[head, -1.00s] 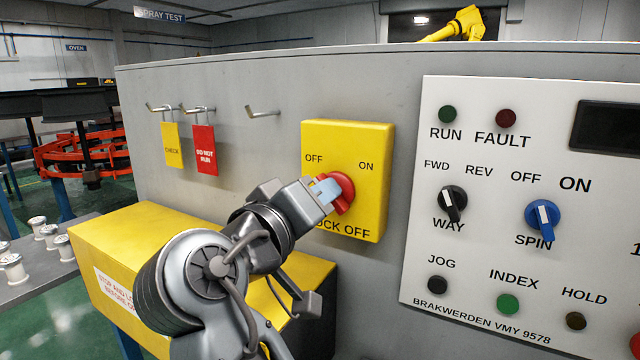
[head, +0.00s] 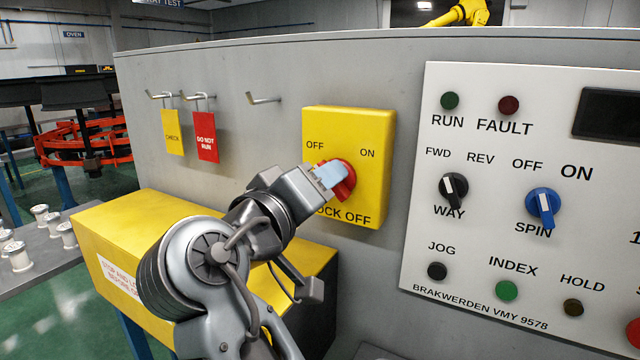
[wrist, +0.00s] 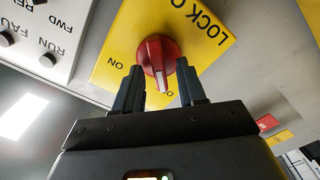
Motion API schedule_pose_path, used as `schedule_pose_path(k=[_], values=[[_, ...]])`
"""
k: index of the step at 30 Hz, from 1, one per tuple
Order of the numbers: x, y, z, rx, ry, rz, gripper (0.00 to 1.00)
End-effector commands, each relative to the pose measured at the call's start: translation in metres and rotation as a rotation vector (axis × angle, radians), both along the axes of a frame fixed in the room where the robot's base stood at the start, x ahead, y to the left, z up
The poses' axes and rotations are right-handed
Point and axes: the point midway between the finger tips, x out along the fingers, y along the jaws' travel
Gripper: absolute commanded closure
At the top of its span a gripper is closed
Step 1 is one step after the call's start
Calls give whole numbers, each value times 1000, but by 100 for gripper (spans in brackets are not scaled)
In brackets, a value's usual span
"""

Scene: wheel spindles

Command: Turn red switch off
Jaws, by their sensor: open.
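The red switch (head: 346,187) is a round knob on the yellow LOCK OFF box (head: 376,205), with OFF at upper left and ON at upper right. It also shows in the wrist view (wrist: 157,52), with the box upside down. There its white pointer mark points down, between ON and the partly hidden OFF, nearer OFF. My gripper (head: 331,174) is open at the knob. In the wrist view its two dark fingers stand one on each side of the knob's handle, with gaps visible. In the head view the fingers hide the knob's upper left.
The white control panel (head: 470,235), with a black WAY knob and a blue SPIN knob (head: 543,207), is right of the box. Yellow and red tags (head: 206,137) hang on hooks at left. A yellow bin-like box (head: 150,235) stands below, behind my arm.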

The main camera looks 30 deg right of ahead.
Motion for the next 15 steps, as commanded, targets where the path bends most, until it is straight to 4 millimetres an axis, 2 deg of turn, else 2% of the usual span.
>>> schedule_pose_path(k=[5,15], values=[[-4,6,-1,0,-1,1,60],[-33,50,-1,1,-2,3,60]])
